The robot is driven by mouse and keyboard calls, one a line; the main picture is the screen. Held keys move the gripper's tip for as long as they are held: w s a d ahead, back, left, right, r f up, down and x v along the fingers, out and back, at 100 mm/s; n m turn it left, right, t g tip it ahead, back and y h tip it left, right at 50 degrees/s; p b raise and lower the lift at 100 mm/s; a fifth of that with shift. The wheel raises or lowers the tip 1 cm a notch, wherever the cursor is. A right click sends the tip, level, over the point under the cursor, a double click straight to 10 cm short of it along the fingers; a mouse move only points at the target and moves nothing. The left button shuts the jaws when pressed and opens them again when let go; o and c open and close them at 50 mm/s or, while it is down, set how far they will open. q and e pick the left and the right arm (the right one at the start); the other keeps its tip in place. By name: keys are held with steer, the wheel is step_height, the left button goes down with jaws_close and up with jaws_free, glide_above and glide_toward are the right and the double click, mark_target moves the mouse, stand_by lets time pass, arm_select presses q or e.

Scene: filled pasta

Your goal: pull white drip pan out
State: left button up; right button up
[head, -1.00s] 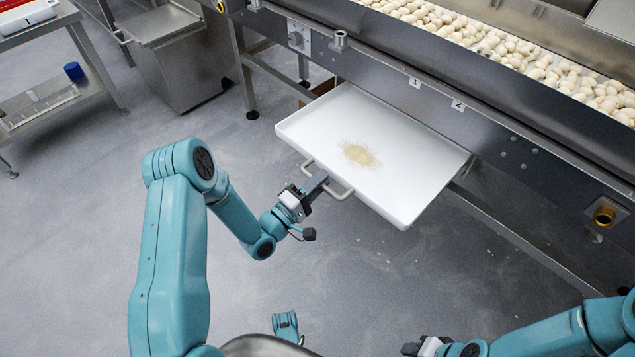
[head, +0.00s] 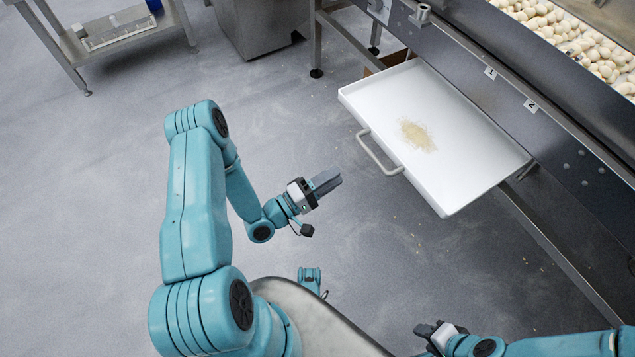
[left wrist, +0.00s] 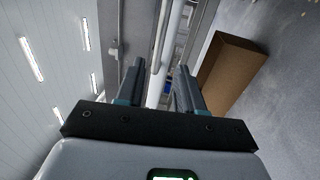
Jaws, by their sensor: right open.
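The white drip pan (head: 470,165) sticks out from under the steel machine in the head view, with a patch of pale crumbs on it. Its grey bar handle (head: 377,153) is on the side nearest me. My left gripper (head: 331,180) is left of the handle and apart from it. Its two fingers stand apart with nothing between them in the left wrist view (left wrist: 159,70). A white strip between the fingers there may be the pan seen edge-on. My right gripper (head: 424,329) is open and empty, low in the head view, away from the pan.
The steel machine (head: 465,60) with filled pasta (head: 560,32) on top stands over the pan's far side. A brown box (left wrist: 230,75) shows at right in the left wrist view. A steel table (head: 110,35) stands at upper left.

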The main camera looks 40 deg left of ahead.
arm_select(q)
steer(key=v, duration=0.4)
steer(key=shift+s, duration=0.15)
